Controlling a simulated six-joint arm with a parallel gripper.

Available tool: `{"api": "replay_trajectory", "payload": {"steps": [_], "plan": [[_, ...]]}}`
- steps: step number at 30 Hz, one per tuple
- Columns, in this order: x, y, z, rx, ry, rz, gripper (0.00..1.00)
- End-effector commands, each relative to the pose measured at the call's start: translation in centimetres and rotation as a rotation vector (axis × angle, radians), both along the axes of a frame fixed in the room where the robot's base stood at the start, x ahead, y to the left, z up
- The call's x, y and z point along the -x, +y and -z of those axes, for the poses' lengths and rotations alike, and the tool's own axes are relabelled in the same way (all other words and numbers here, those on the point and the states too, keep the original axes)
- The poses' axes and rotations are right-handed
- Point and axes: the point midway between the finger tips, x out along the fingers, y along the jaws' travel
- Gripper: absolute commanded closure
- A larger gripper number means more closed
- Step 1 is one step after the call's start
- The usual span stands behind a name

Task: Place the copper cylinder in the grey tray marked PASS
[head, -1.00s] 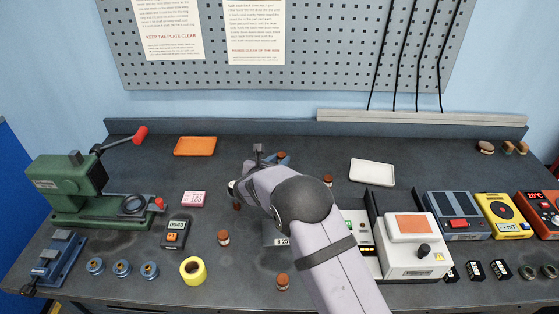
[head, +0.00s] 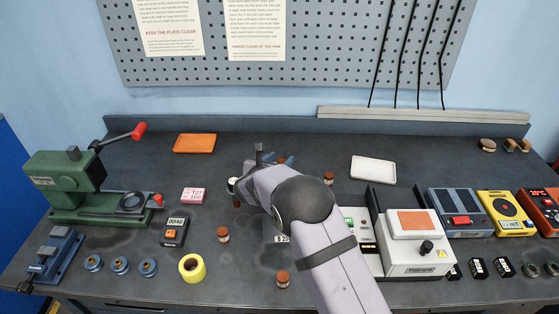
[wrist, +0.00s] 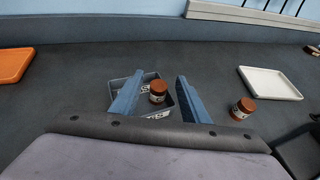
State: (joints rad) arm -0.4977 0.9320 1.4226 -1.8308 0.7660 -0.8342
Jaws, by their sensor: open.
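My gripper (wrist: 159,80) is open, its two blue fingers apart above a small grey tray (wrist: 117,86) in the wrist view. A copper-topped cylinder with a pale label band (wrist: 158,92) shows between the fingers, apparently upright inside this tray. In the head view my gripper (head: 272,158) is at the back middle of the bench, and my arm hides most of the tray.
A similar cylinder (wrist: 242,109) stands right of the tray, before a white tray (wrist: 271,83). An orange tray (wrist: 13,64) lies left. More cylinders (head: 223,235) (head: 282,279) stand nearer the front. A green press (head: 65,185) and white instrument (head: 415,250) flank the middle.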

Motion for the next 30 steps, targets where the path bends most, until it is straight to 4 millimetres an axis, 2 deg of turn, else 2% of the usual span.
{"api": "replay_trajectory", "payload": {"steps": [5,11,14,24,30], "plan": [[0.0,0.0,-0.4,0.0,0.0,0.0,0.58],[0.0,0.0,-1.7,0.001,0.0,0.0,0.58],[1.4,0.7,-1.7,-0.001,0.0,-0.004,0.58],[7.0,2.5,-4.1,-0.002,-0.002,-0.003,0.58],[9.4,3.1,-5.2,0.0,-0.001,-0.002,0.58]]}}
